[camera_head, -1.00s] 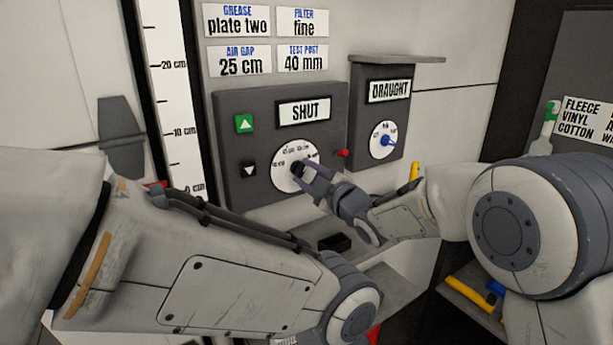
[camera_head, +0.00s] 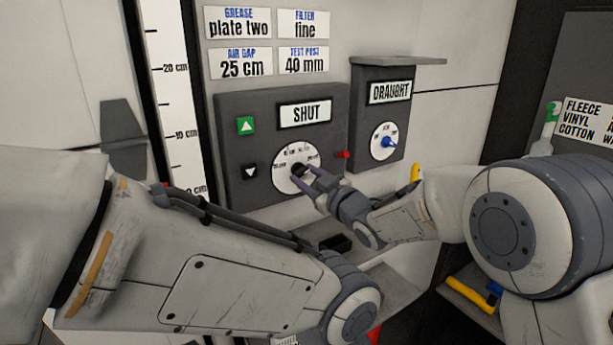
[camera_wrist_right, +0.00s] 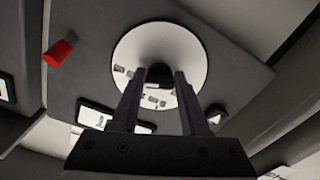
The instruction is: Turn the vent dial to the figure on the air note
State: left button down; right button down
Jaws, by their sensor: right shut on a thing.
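The vent dial (camera_head: 289,181) is a white disc with small cm marks and a black centre knob (camera_head: 297,169), set in a dark grey panel under a SHUT sign. My right gripper (camera_head: 307,177) is shut on the knob; in the right wrist view its two fingers stand on either side of the knob (camera_wrist_right: 160,72). The fingers and knob hide part of the dial, and its marks are too small to read surely. The air note (camera_head: 240,64) above the panel reads AIR GAP 25 cm. My left gripper is out of view.
The grey panel (camera_head: 225,130) also has a green up button (camera_head: 246,125), a black down button (camera_head: 250,171) and a red knob (camera_head: 344,155). A DRAUGHT box (camera_head: 366,160) with a blue-pointer dial stands right of it. A cm scale (camera_head: 177,100) is at left.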

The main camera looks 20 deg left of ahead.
jog(key=shift+f, duration=0.1)
dwell(0.3)
jog(key=shift+c, duration=2)
grip_release()
jog(key=b+v, duration=0.1)
jog(key=v, duration=0.9)
jog(key=shift+d+b, duration=0.2)
jog(key=shift+b, duration=0.1)
jog(key=shift+s, duration=0.15)
